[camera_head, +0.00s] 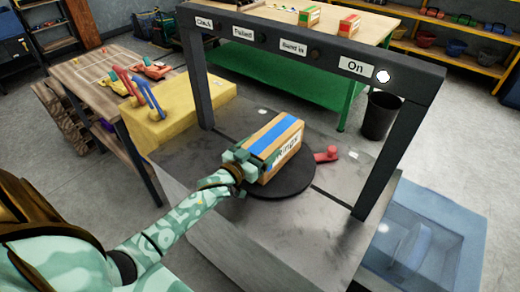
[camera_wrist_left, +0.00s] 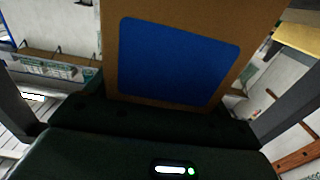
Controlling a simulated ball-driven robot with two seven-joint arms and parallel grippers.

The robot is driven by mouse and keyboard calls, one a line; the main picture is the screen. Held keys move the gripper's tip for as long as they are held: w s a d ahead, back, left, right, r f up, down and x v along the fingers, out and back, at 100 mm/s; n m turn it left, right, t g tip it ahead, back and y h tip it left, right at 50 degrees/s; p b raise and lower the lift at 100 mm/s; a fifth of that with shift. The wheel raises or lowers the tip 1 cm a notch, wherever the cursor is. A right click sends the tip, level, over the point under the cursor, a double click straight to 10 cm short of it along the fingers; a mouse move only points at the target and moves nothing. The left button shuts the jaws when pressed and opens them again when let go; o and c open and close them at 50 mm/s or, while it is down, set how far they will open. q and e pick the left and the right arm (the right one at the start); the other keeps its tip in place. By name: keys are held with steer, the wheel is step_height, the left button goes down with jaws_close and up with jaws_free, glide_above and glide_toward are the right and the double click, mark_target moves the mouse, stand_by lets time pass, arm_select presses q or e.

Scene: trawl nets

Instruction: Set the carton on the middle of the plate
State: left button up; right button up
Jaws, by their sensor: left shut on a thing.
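The carton (camera_head: 276,148) is a brown box with a blue stripe and a white label reading "Rings". My left gripper (camera_head: 243,166) is shut on its near left end. The carton is over the dark round plate (camera_head: 290,188), toward its back left part. It hides much of the plate, and I cannot tell whether it touches it. In the left wrist view the carton (camera_wrist_left: 178,55) fills the upper middle, its blue patch facing the camera. My right gripper is not in view.
A dark frame (camera_head: 300,50) with labels such as "On" arches over the grey table (camera_head: 215,235). A red knob-like part (camera_head: 327,155) lies beside the plate. A yellow block (camera_head: 180,112) is at left, a blue translucent box (camera_head: 425,240) at right.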

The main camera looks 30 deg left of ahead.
arm_select(q)
steer(key=o, duration=1.6)
steer(key=shift+o, duration=0.2)
steer(key=shift+s, duration=0.1)
steer(key=s+a+p, duration=0.1)
steer(key=s+p, duration=0.1)
steer(key=s, duration=0.9)
steer(key=shift+s, duration=0.4)
